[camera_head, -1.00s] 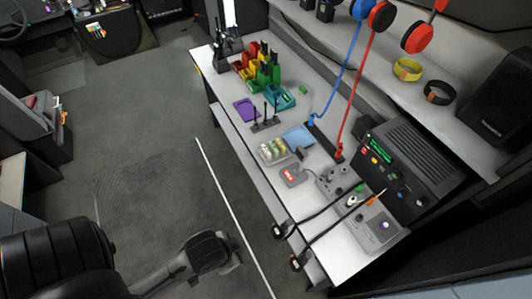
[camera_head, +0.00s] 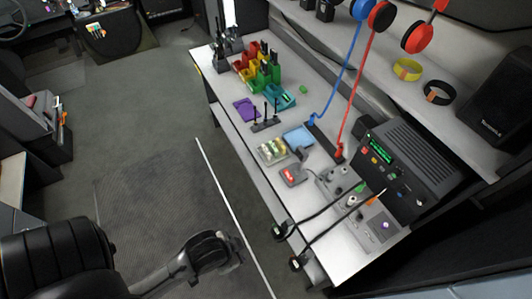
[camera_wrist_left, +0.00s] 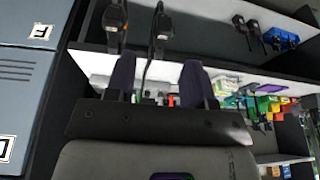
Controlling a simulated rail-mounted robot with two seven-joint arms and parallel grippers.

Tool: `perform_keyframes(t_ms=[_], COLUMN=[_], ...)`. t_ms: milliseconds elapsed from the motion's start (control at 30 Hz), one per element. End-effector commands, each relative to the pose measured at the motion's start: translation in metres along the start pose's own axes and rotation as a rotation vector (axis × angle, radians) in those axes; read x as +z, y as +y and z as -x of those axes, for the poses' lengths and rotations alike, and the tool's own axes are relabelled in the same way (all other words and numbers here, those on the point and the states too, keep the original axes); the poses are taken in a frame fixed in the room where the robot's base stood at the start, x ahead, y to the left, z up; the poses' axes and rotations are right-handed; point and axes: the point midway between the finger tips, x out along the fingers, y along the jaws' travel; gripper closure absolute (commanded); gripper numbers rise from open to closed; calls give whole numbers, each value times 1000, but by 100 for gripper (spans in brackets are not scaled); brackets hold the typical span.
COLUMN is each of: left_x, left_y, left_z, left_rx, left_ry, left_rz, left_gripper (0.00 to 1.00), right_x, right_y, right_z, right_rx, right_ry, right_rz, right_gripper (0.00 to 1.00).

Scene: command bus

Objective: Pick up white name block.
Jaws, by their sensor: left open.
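I cannot pick out a white name block for certain. A small clear tray (camera_head: 271,152) with pale and yellowish pieces sits on the white desk (camera_head: 262,185) in the head view; the pieces are too small to read. My left gripper (camera_head: 214,248) is over the floor, left of the desk and apart from it. In the left wrist view my left gripper (camera_wrist_left: 158,78) has its two dark fingers spread with nothing held between them. The desk is seen beyond the fingers, partly hidden by them. My right gripper is in neither current view.
A red-topped box (camera_head: 292,174), a blue pad (camera_head: 298,137) and a purple tray (camera_head: 246,110) lie on the desk. Coloured bins (camera_head: 262,65) stand at its far end. A black radio (camera_head: 405,165) is at the near right. Two black cables (camera_head: 325,211) hang over the front edge.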

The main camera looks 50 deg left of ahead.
Motion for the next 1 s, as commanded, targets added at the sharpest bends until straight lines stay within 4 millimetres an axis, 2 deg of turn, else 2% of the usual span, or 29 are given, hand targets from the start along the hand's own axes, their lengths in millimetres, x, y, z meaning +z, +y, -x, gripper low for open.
perform_keyframes(t_ms=[67, 500, 767, 867, 967, 1000], left_x=[0, 0, -2, -19, -56, -75], left_y=[0, 0, 0, -4, -12, -18], left_z=[0, 0, -1, -1, 2, 5], left_rx=[0, 0, -1, -8, -29, -45], left_ry=[0, 0, 4, 45, 131, 178], left_rz=[0, 0, -1, -1, -9, -18], left_gripper=[44, 1, 0, 0, 0, 0], right_x=[0, 0, 0, 2, 4, 4], right_y=[0, 0, 2, 2, 2, 2], right_z=[0, 0, -1, -4, -9, -12], right_rx=[-1, -1, 4, 6, 6, 6], right_ry=[0, 0, -1, -1, -1, -1], right_rz=[-2, -2, 5, 8, 8, 8], right_gripper=[57, 57, 57, 57, 57, 57])
